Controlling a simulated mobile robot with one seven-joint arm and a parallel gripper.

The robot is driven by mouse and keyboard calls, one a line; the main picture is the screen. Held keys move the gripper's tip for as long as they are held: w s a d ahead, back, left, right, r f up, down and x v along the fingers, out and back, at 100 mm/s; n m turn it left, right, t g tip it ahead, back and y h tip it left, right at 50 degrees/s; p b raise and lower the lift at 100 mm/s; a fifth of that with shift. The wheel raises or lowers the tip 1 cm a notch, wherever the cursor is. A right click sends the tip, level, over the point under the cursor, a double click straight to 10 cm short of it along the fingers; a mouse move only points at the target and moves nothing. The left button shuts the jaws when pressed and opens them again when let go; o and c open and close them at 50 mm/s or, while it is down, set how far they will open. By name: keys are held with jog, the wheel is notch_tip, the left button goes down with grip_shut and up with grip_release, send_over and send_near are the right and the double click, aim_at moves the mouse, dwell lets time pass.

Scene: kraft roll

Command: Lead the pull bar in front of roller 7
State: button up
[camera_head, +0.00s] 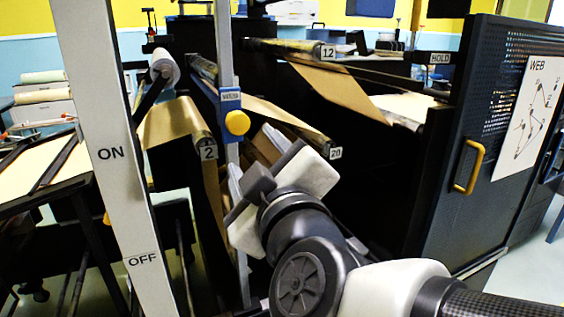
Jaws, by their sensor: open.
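My gripper (262,184) is seen from behind at the middle of the view, in front of the machine's dark opening. It is open; its fingertips are largely hidden by my own wrist. I cannot make out the pull bar. No label reading 7 is visible, so I cannot tell which roller is roller 7. Brown kraft web (334,86) runs in strips over the rollers. The roller end labelled 2 (208,151) is left of my gripper. The end labelled 20 (335,153) is just above and right of it, and the end labelled 12 (328,51) is higher.
A pale post (112,120) marked ON and OFF stands at the near left. A grey upright (226,60) with a yellow knob (237,122) rises close left of my gripper. A dark door (468,130) with a yellow handle (469,167) and a WEB diagram (527,115) stands right.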

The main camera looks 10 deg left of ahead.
jog(key=p, duration=1.2)
send_near(235, 120)
jog(key=w, duration=0.3)
jog(key=shift+a+f+p+x, duration=0.15)
jog(key=shift+p+x, duration=0.45)
jog(key=shift+x, duration=0.85)
jog(key=shift+a+f+p+x, duration=0.15)
jog(key=shift+p+x, duration=0.4)
jog(key=shift+x, duration=0.9)
jog(key=shift+f+p+x, duration=0.2)
jog(key=shift+p+x, duration=0.4)
jog(key=shift+x, duration=0.85)
jog(key=shift+s, duration=0.15)
grip_shut()
jog(key=shift+s+a+r+p, duration=0.15)
jog(key=shift+a+r+p, duration=0.15)
jog(key=shift+r+p, duration=0.15)
jog(key=shift+s+a+r+p, duration=0.4)
jog(key=shift+a+r+p, duration=0.1)
jog(key=shift+a+r, duration=0.2)
jog(key=shift+s+a+r+p, duration=0.45)
jog(key=shift+a+r, duration=0.15)
jog(key=shift+r, duration=0.15)
